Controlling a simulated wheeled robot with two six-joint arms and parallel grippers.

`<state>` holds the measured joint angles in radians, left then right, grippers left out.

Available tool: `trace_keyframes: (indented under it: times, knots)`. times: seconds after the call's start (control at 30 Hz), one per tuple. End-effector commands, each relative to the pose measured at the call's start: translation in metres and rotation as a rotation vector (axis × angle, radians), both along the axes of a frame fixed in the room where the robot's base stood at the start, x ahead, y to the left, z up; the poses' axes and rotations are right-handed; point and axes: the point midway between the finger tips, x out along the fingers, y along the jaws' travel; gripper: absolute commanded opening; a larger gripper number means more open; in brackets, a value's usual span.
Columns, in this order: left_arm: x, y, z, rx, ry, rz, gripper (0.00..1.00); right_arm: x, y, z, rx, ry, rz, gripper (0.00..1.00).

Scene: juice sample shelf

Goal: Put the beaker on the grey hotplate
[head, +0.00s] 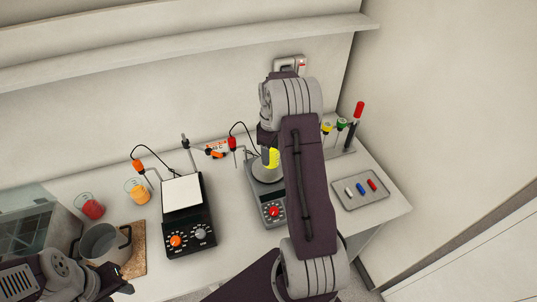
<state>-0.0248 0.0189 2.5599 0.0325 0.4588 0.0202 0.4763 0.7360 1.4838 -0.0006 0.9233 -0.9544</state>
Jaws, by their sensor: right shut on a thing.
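The grey hotplate (253,178) has a round plate and a red knob and stands at the middle of the bench, partly behind my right arm. A beaker with yellow liquid (270,158) shows over its round plate. My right gripper (267,149) is shut on this beaker, and the fingers are mostly hidden by the arm. I cannot tell whether the beaker touches the plate. My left gripper (118,283) is at the lower left, near the pot, and its jaw opening is not clear.
A black hotplate with a white square top (181,193) stands to the left. Beakers of red (93,208) and orange (139,194) liquid and a pot (103,244) on a cork board are further left.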

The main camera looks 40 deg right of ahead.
Motion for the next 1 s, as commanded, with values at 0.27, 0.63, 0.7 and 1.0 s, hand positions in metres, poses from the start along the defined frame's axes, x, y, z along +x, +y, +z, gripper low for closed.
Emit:
trace_keyframes:
  times: [0.27,0.63,0.7,1.0]
  knots:
    - [0.000,0.000,0.008,0.000,0.000,0.000,0.36,0.020,-0.005,-0.012,0.000,-0.001,0.000,0.08]
    - [0.000,0.000,0.024,0.000,0.000,0.000,0.36,0.020,-0.005,-0.052,0.000,-0.001,0.000,0.08]
    - [0.000,0.000,0.024,0.000,0.000,0.000,0.36,0.020,-0.005,-0.052,-0.001,-0.002,0.000,0.08]
    - [0.000,0.000,0.022,0.000,0.000,0.000,0.36,0.019,-0.005,-0.055,-0.001,0.000,0.000,0.80]
